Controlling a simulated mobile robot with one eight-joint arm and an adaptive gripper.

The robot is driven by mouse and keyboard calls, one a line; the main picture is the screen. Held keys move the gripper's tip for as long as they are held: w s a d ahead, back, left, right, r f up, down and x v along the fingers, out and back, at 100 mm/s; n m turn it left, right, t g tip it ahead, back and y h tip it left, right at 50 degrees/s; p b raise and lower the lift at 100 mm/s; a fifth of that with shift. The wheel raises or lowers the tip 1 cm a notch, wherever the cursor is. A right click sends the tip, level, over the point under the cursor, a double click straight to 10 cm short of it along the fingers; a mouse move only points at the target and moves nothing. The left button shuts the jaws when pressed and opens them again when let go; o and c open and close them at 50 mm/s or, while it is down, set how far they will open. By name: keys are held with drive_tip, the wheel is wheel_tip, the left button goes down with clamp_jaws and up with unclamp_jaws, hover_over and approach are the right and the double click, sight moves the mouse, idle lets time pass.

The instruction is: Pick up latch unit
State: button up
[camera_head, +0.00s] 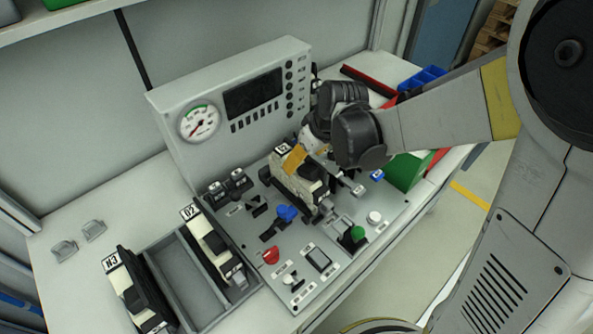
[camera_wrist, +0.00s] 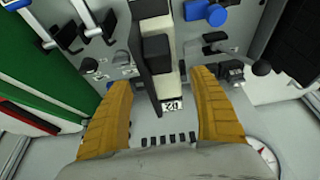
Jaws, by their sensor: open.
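A black and cream unit (camera_head: 298,184) stands on the grey test panel, with a small label at its far end. It is probably the latch unit. In the wrist view the unit (camera_wrist: 178,50) runs between the two orange fingers, its label end towards the gripper base. My gripper (camera_head: 305,156) is open above the panel, with one finger on each side of the unit's label end. In the wrist view a gap shows between each fingertip and the unit, and my gripper (camera_wrist: 162,79) holds nothing. My wrist hides part of the panel behind.
Two similar units, one labelled N3 (camera_head: 137,294) and another (camera_head: 212,247), sit in a grey rack (camera_head: 178,277) at front left. The panel has a blue knob (camera_head: 287,213), red knob (camera_head: 271,256) and green button (camera_head: 357,233). A gauge console (camera_head: 235,105) rises behind.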

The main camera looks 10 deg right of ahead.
drive_tip(key=b+x, duration=0.2)
drive_tip(key=x, duration=0.3)
drive_tip(key=shift+s+a, duration=0.1)
drive_tip(key=shift+a, duration=0.1)
drive_tip(key=shift+c, duration=0.2)
drive_tip(key=c, duration=1.5)
